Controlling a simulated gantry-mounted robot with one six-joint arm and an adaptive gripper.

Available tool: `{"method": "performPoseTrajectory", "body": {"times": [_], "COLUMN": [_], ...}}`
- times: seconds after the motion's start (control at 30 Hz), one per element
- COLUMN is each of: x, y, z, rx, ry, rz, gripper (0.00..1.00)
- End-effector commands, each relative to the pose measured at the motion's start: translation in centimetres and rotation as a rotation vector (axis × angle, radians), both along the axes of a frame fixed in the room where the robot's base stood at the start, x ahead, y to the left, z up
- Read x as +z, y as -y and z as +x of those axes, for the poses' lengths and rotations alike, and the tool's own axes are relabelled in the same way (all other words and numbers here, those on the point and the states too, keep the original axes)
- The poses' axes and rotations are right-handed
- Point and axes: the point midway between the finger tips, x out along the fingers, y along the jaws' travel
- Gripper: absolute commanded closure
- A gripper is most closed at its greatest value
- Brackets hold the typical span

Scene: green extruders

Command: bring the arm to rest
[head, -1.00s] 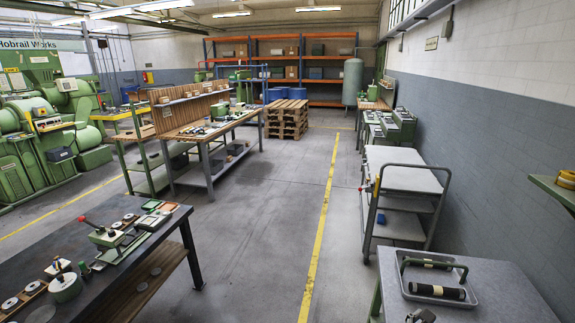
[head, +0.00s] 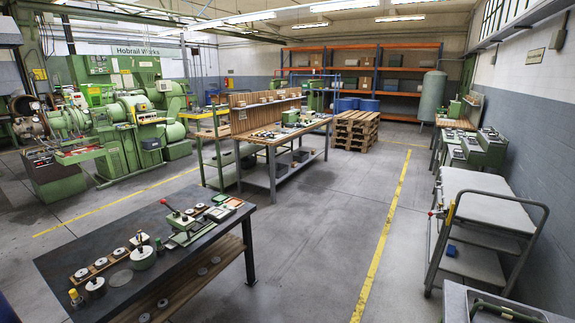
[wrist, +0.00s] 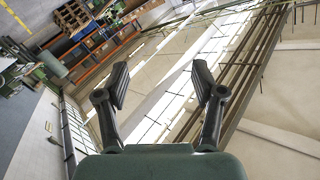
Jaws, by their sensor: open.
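My gripper (wrist: 160,85) shows in the wrist view with its two dark fingers spread wide apart. It is open, with nothing between the fingers. Behind it are the ceiling beams, bright roof windows and, at the upper left, the orange shelving seen at a steep tilt. My gripper and arm do not show in the head view.
A dark workbench (head: 110,255) with a small green press (head: 187,227) stands at the front left. A grey trolley (head: 488,215) stands at the right. A grey table (head: 455,303) shows at the lower right edge. The floor between (head: 320,240) is clear.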

Motion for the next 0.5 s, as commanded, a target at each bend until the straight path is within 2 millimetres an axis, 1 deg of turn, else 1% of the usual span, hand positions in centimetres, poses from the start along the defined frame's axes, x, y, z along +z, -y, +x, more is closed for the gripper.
{"method": "performPoseTrajectory", "body": {"times": [0.03, 0.07, 0.1, 0.17, 0.2, 0.23, 0.3, 0.37, 0.4, 0.47, 0.5], "x": [-1.4, -2.2, -3.4, -4.7, -5.4, -2.5, 0.5, 2.7, 4.3, 6.9, 8.7], "y": [-0.4, -0.2, 0.3, 1.4, 2.3, 2.4, 2.5, 2.5, 2.5, 2.5, 2.5], "z": [-1.9, -3.0, -4.6, -7.2, -9.2, -8.8, -8.6, -8.6, -8.5, -8.5, -8.5], "rx": [-0.018, -0.035, -0.061, -0.104, -0.135, -0.135, -0.135, -0.137, -0.137, -0.138, -0.138], "ry": [-0.062, -0.105, -0.165, -0.255, -0.319, -0.313, -0.312, -0.313, -0.313, -0.314, -0.313], "rz": [-0.140, -0.223, -0.324, -0.456, -0.534, -0.527, -0.522, -0.520, -0.519, -0.517, -0.516], "gripper": [0.32, 0.32, 0.32, 0.32, 0.32, 0.32, 0.32, 0.32, 0.32, 0.32, 0.32]}}
